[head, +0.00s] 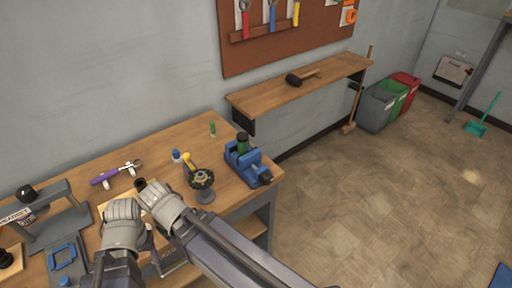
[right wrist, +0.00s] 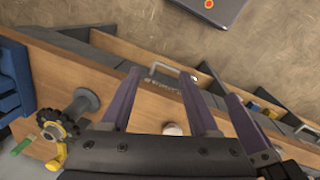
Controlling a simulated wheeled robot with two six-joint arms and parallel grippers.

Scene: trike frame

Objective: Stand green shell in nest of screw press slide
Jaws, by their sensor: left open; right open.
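A dark green cylinder with a black top (head: 242,143), which may be the green shell, stands upright at the blue vise-like press (head: 248,165). I cannot tell whether it sits in a nest. A smaller green piece (head: 212,129) stands behind on the bench; a green piece also shows in the right wrist view (right wrist: 20,147). My left gripper (head: 122,212) is over the bench front, well left of the press, open; its fingertips are mostly hidden. My right gripper (right wrist: 165,80) is open and appears empty, close beside the left one.
The wooden bench (head: 150,145) also holds a gear on a stand (head: 202,180), a yellow-topped item (head: 189,160), a blue bottle (head: 177,156), a purple-handled tool (head: 115,173), a grey press (head: 50,215) and a blue frame (head: 62,257).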

